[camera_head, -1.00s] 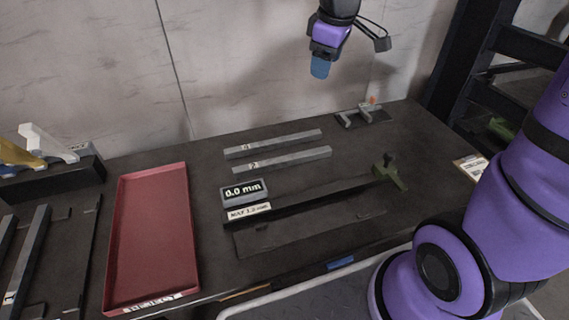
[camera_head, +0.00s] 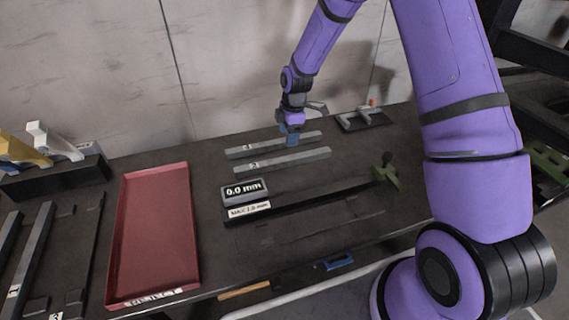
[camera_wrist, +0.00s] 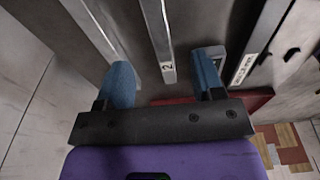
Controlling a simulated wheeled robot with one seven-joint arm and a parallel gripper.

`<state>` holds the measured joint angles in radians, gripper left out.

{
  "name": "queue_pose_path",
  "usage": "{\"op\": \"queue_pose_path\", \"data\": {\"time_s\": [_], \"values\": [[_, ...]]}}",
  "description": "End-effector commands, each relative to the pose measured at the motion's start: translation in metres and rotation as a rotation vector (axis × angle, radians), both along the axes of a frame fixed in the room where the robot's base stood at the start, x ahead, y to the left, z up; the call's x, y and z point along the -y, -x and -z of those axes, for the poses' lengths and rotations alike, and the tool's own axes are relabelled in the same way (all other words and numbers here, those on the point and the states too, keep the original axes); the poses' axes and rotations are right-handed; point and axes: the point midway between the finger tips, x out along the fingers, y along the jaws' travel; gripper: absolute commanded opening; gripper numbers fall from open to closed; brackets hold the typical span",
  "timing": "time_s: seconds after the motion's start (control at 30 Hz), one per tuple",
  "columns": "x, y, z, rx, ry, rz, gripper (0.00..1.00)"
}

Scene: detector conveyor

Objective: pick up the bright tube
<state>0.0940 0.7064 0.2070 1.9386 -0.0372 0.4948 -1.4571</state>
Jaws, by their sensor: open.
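Two long grey metal tubes lie side by side on the dark table. The tube labelled 1 (camera_head: 250,151) is farther back; the tube labelled 2 (camera_head: 310,157) is nearer and looks lighter in the wrist view (camera_wrist: 157,35). Another pale tube (camera_head: 30,250) lies at the far left. I cannot tell for certain which is the bright one. My gripper (camera_head: 291,139) is low over the pair, its blue fingers open and empty. In the wrist view, tube 2 runs between the fingers, and tube 1 (camera_wrist: 88,25) passes by the left finger. Neither appears gripped.
A red reject tray (camera_head: 150,235) stands left of the tubes. In front of them are a gauge reading 0.0 mm (camera_head: 244,190), a dark straight bar and a green clamp (camera_head: 386,172). A small fixture (camera_head: 362,118) sits at the back right. The wall rises close behind.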

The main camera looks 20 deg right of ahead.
Motion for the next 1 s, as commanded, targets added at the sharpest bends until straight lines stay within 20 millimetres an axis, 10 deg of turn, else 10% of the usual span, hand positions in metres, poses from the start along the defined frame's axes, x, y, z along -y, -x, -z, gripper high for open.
{"op": "queue_pose_path", "data": {"time_s": [1.0], "values": [[-0.013, -0.007, 0.111, -0.006, -0.004, -0.018, 0.62]]}}
